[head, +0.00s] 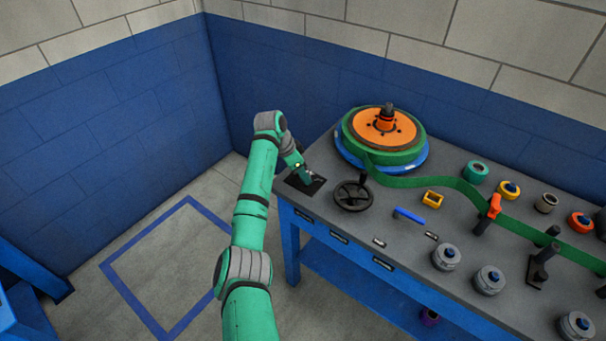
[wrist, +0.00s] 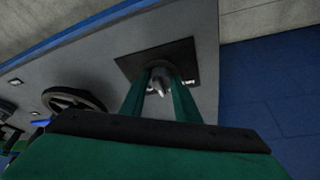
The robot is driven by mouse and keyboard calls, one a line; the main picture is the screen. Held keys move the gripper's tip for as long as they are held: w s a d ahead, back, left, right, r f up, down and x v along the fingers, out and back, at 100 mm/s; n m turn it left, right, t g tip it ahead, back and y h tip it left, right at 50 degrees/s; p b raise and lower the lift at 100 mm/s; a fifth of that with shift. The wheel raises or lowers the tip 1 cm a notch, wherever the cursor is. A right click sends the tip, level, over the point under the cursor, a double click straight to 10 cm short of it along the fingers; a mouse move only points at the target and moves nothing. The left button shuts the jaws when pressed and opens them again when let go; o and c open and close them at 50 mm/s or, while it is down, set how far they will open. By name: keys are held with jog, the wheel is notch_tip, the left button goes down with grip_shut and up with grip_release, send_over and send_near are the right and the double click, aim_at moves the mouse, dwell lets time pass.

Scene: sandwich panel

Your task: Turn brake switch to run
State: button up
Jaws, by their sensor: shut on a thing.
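The brake switch has a square black plate (head: 292,183) at the left end of the grey bench. The plate also shows in the wrist view (wrist: 135,64), with a grey knob (wrist: 159,84) near its middle. My gripper (head: 308,176) reaches down over the plate. In the wrist view, the green fingers of my gripper (wrist: 160,81) stand on both sides of the knob and are shut on it. The fingers hide part of the knob. Pale marks on the plate are too small to read, so the switch position cannot be told.
A black handwheel (head: 353,196) stands just right of the plate. Behind it is a large reel (head: 384,138) with green strip running right past an orange-topped clamp (head: 494,206). A blue-handled tool (head: 409,215) and a yellow block (head: 432,199) lie farther right. Blue walls close the back and left.

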dwell(0.4)
jog(key=o, duration=1)
jog(key=shift+o, duration=0.2)
jog(key=v, duration=1)
jog(key=shift+a+r, duration=0.2)
jog(key=shift+r, duration=0.15)
